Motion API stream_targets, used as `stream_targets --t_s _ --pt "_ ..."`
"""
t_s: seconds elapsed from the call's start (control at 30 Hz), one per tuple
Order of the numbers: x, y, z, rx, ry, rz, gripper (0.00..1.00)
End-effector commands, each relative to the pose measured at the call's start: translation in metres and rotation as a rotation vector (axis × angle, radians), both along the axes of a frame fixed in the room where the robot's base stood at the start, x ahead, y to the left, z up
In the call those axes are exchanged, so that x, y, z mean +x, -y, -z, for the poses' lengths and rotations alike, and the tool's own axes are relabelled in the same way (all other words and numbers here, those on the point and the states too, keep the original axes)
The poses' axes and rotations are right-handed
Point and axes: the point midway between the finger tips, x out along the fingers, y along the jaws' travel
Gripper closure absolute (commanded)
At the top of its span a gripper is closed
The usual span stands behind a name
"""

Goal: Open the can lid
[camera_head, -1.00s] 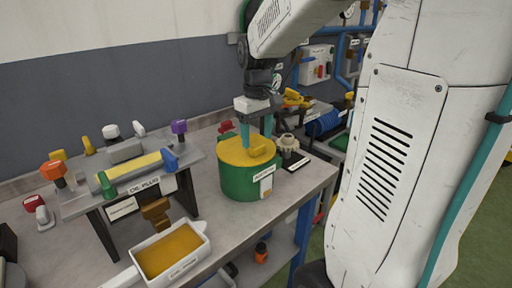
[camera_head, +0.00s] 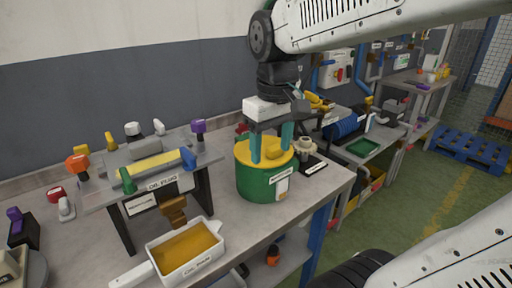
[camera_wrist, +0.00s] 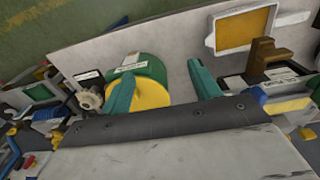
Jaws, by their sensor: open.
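The can is a green drum (camera_head: 259,184) on the bench, with a yellow lid (camera_head: 243,151) on top that has a raised yellow knob. The lid sits on the can. My gripper (camera_head: 271,158) is right above the lid, pointing down, with its two teal fingers apart. The fingertips are at the lid near its knob; I cannot tell whether they touch it. In the wrist view the yellow lid (camera_wrist: 151,95) shows partly behind one finger, and the gripper (camera_wrist: 163,85) has a wide gap between its fingers.
An oil pan (camera_head: 187,252) with yellow liquid stands at the front. A raised oil plug rack (camera_head: 150,170) with coloured knobs stands left of the can. A pale geared part (camera_head: 305,148) is close on the can's right. The bench edge is near the can.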

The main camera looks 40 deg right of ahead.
Motion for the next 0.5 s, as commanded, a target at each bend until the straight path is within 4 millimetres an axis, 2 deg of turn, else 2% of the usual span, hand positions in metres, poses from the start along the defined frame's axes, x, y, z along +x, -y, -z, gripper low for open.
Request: stream_targets --t_s 0.2,0.5 --pt "-0.014 -0.010 0.003 0.000 0.008 0.002 0.38" --pt "-0.016 -0.011 0.003 0.000 0.008 0.003 0.38"
